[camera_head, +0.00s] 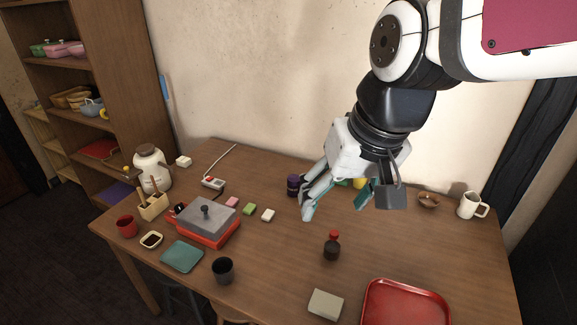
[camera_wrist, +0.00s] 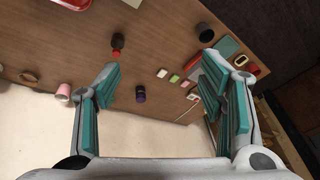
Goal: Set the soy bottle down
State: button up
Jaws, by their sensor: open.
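The soy bottle (camera_head: 331,247), dark with a red cap, stands upright on the wooden table (camera_head: 290,250), behind and left of the red tray. It also shows in the wrist view (camera_wrist: 117,51), beyond the left finger. My gripper (camera_head: 335,207) is raised above the table, behind the bottle in the head view. Its teal-padded fingers are spread wide, also in the wrist view (camera_wrist: 158,68), with nothing between them. The gripper is apart from the bottle.
A red tray (camera_head: 405,304) and a pale box (camera_head: 325,305) lie at the front. A dark cup (camera_head: 223,270) and a red-based grill (camera_head: 208,220) are on the left. A purple jar (camera_head: 293,186) stands behind the gripper; a white mug (camera_head: 471,206) is at right. Table around the bottle is clear.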

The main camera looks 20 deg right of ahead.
jog(key=s+n+h, duration=0.1)
jog(key=s+n, duration=0.1)
jog(key=s, duration=0.4)
jog(key=shift+a+r+t, duration=0.2)
jog(key=shift+r+t, duration=0.2)
jog(key=shift+r, duration=0.05)
dwell(0.7)
